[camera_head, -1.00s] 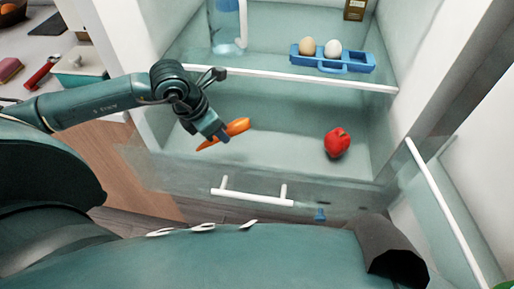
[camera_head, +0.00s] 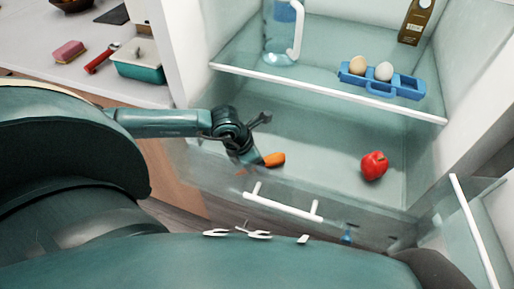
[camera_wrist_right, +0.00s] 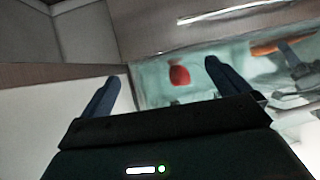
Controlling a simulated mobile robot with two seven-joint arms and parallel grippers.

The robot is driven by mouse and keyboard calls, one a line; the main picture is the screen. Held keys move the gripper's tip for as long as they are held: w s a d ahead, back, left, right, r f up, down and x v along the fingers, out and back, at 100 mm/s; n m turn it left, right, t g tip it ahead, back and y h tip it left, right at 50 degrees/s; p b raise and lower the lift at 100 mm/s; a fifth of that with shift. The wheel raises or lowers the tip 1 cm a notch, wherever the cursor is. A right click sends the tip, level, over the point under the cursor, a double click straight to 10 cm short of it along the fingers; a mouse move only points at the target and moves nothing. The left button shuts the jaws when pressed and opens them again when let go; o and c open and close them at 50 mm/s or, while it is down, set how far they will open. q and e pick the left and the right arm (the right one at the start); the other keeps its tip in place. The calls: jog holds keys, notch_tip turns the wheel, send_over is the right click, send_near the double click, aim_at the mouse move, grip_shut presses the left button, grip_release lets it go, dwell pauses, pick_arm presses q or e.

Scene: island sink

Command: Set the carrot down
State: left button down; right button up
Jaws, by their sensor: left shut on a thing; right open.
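The orange carrot (camera_head: 274,160) is at the left side of the open drawer (camera_head: 325,165) in the lower fridge. My left gripper (camera_head: 251,166) is shut on the carrot and hides part of it. Whether the carrot touches the drawer floor cannot be told. The carrot (camera_wrist_right: 275,47) also shows, blurred, at the upper right of the right wrist view. My right gripper (camera_wrist_right: 165,85) is open, with nothing between its fingers.
A red bell pepper (camera_head: 374,166) sits in the drawer's right part. Above it, a shelf holds a blue egg tray (camera_head: 408,88) with two eggs, a pitcher (camera_head: 280,35) and a carton (camera_head: 415,22). The drawer floor between gripper and pepper is clear. The drawer has a white handle (camera_head: 283,206).

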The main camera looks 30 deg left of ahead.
pick_arm(q)
jog(key=shift+f, duration=0.15)
jog(key=c, duration=1.2)
grip_release()
jog(key=shift+r, duration=0.3)
jog(key=shift+s+a+r, duration=0.1)
jog(key=shift+r, duration=0.2)
jog(key=v, duration=1.1)
jog(key=shift+b, duration=0.4)
